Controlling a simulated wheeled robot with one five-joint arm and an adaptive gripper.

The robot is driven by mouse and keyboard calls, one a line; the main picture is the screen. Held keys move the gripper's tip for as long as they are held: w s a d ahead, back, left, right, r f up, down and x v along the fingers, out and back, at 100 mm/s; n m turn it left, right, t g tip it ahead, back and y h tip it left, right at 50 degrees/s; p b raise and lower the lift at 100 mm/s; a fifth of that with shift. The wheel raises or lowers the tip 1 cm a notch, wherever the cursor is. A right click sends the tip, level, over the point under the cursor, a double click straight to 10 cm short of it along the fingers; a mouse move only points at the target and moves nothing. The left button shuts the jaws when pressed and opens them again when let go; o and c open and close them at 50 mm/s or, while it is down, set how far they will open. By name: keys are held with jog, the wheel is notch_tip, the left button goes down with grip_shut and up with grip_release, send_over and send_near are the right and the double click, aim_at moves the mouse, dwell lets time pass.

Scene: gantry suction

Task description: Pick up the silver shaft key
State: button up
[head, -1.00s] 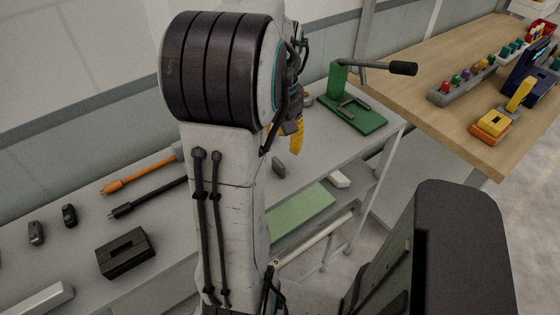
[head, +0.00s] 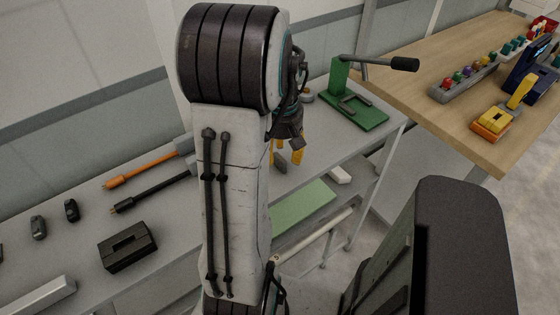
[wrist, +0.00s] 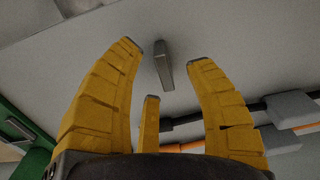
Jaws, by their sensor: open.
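The silver shaft key (wrist: 164,65) is a small grey bar lying on the grey bench top. In the wrist view it lies just past the fingertips, between the left and right fingers, with its long side running roughly along them. In the head view the key (head: 281,163) shows between the yellow fingers. My gripper (head: 286,157) is open and empty, its fingers pointing down over the key. I see no finger touching the key. My arm hides part of the bench in the head view.
A green stand (head: 357,110) with a lever is behind on the bench. Orange (head: 145,170) and black (head: 150,195) rods and a black slotted block (head: 127,246) are to the left.

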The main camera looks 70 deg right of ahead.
jog(key=shift+f, duration=1.1)
jog(key=shift+c, duration=0.3)
grip_shut()
